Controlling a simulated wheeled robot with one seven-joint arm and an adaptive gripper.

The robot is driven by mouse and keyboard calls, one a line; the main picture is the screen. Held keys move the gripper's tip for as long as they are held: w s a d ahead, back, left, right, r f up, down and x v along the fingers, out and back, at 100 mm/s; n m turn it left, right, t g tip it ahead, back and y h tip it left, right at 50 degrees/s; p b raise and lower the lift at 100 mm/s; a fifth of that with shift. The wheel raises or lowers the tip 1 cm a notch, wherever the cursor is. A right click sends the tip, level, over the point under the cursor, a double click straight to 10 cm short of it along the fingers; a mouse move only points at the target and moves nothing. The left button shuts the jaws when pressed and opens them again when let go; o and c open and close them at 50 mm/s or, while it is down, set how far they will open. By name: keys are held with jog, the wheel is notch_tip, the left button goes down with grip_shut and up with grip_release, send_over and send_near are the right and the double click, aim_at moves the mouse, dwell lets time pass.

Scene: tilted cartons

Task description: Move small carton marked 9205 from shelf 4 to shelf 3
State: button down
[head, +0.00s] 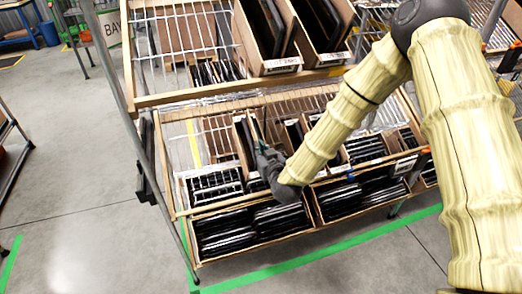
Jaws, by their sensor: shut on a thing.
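My arm reaches across the rack from the right, and my dark gripper (265,156) is at the left part of the middle shelf. It is shut on a narrow brown small carton (241,136) with dark contents, at the carton's right side. The fingertips are partly hidden, and no number on this carton is readable. The carton is at the height of the tilted middle shelf (215,113); I cannot tell whether it touches the shelf. Shelf numbers are not readable.
Two large open cartons (281,66) stand on the upper shelf. More small cartons (296,133) stand right of my gripper. Lower cartons (222,208) hold dark flat items. A rack post (109,62) stands at left. Grey floor with green tape (300,257) is clear in front.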

dwell(0.8)
jog(key=c, duration=1.6)
grip_release()
jog(key=shift+o, duration=0.2)
jog(key=v, duration=1.2)
jog(key=shift+d, duration=0.1)
jog(key=s+d+f+m+g+h+p, duration=0.1)
jog(key=s+d+f+g, duration=0.3)
jog(key=s+f, duration=0.5)
jog(key=s+d+f+m+g+h+p, duration=0.15)
jog(key=s+d+f+g, duration=0.25)
jog(key=s+f, duration=0.5)
jog(key=s+d+f+g+h+p, duration=0.1)
jog(key=s+d+f+g, duration=0.2)
jog(key=s, duration=0.7)
jog(key=s+d+f+m+g+h+p, duration=0.1)
jog(key=s+d+f+g, duration=0.3)
jog(key=s+d, duration=0.3)
jog(key=s+f, duration=0.1)
jog(key=s, duration=0.1)
jog(key=shift+s, duration=0.4)
